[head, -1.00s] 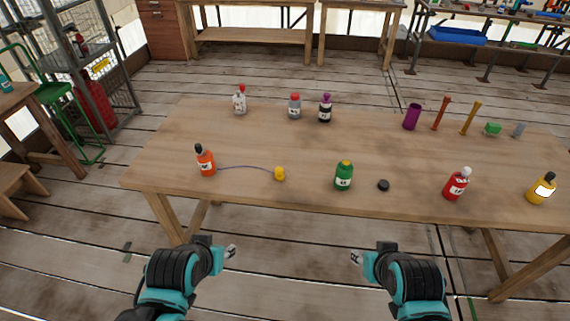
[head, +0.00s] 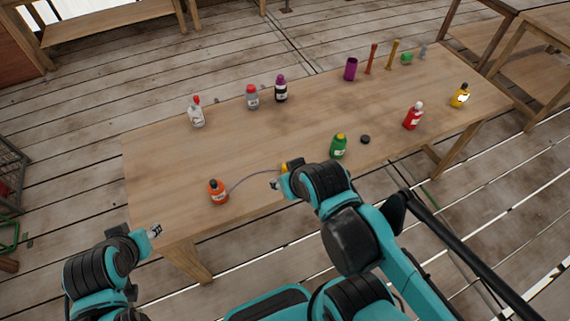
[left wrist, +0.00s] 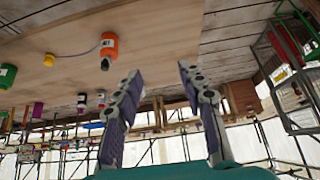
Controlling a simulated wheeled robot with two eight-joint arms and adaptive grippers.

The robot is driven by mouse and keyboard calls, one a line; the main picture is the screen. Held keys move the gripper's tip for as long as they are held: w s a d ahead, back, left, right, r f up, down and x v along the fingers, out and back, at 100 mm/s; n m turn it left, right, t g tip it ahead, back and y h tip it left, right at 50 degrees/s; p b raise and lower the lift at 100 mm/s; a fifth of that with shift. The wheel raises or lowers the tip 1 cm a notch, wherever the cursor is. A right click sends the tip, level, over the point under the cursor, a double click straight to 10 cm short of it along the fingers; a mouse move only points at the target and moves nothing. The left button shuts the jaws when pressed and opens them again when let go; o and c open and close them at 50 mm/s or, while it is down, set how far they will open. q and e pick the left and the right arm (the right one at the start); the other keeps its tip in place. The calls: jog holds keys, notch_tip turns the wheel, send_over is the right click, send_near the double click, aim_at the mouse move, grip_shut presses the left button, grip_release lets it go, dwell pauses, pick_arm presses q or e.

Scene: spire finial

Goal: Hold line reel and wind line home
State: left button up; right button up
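An orange bottle-shaped body (head: 218,193) with a dark top stands upright near the table's front left edge. A thin purple-grey line (head: 252,174) runs from it to a small yellow piece (head: 284,168). In the left wrist view the orange body (left wrist: 109,48), the line and the yellow piece (left wrist: 49,60) also show, upside down. My left gripper (head: 154,231) is off the table's front left edge, apart from the orange body; its fingers (left wrist: 160,95) are spread and empty. My right gripper (head: 277,184) is beside the yellow piece; its finger opening and any contact are unclear.
On the wooden table (head: 165,155), a green bottle (head: 338,147) and a black disc (head: 365,139) stand right of my right gripper. Red (head: 413,117) and yellow (head: 460,96) bottles are farther right. Several bottles and coloured pieces line the back. The table's left part is mostly clear.

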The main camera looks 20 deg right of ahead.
pick_arm(q)
jog(key=shift+d, duration=0.15)
jog(key=o, duration=0.3)
jog(key=shift+s+d, duration=0.1)
jog(key=o, duration=0.3)
jog(key=w+d+f+m+g+h+b, duration=0.2)
jog(key=w+d+f+m+h+b, duration=0.15)
jog(key=w, duration=0.35)
jog(key=w+d+f+m+g+h+b, duration=0.2)
jog(key=w+d+f+m+h+b, duration=0.1)
jog(key=w+f+m, duration=0.3)
jog(key=m+g+h+b, duration=0.2)
jog(key=m+h, duration=0.1)
jog(key=m, duration=0.1)
send_near(211, 194)
jog(key=w+f+m, duration=0.1)
jog(key=f+m+h+b, duration=0.1)
jog(key=f, duration=0.1)
jog(key=w+f+m+g+h+b, duration=0.1)
jog(key=f+m, duration=0.1)
jog(key=shift+w+a+h, duration=0.1)
jog(key=shift+w+h, duration=0.15)
jog(key=shift+w, duration=0.05)
jog(key=shift+f+m, duration=0.25)
jog(key=b+x, duration=0.3)
jog(key=x, duration=0.5)
jog(key=shift+d+f+b, duration=0.25)
jog(key=shift+d+b, duration=0.05)
jog(key=shift+d, duration=0.6)
